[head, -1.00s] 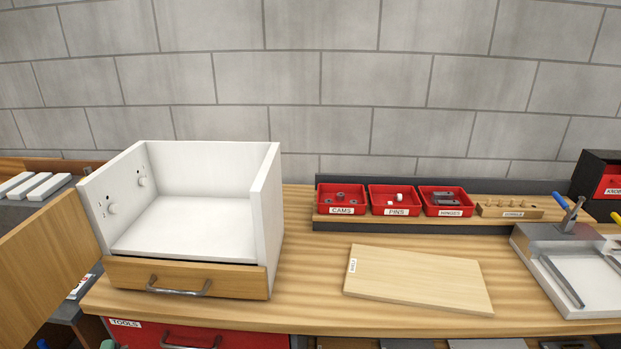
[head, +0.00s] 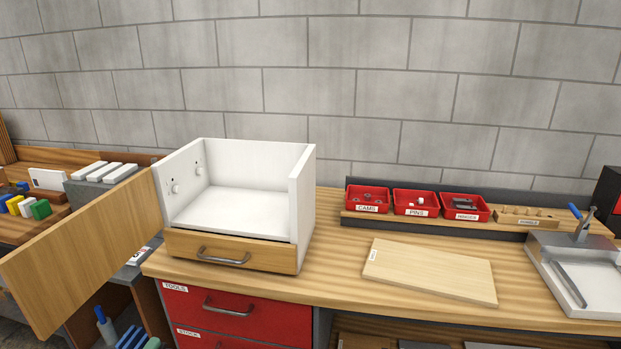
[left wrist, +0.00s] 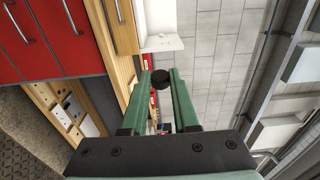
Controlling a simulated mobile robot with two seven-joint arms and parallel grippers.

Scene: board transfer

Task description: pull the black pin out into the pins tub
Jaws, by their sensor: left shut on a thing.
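In the left wrist view my left gripper (left wrist: 160,82) has its two green fingers closed on the black pin (left wrist: 160,77), whose dark round end shows between the fingertips. The pins tub (head: 415,211) is a red tub labelled PINS in the head view, standing between the cams tub and the hinges tub, with a few small light and dark pieces inside. The white open cabinet (head: 303,195) stands left of it, with white round pegs on its inner left wall. Neither gripper shows in the head view, and my right gripper is in no view.
The red cams tub (head: 367,208) and hinges tub (head: 466,216) flank the pins tub. A pale shelf board (head: 430,270) lies flat in front. An open wooden door (head: 80,255) juts out at left. A grey fixture with a blue-handled clamp (head: 575,265) stands at right.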

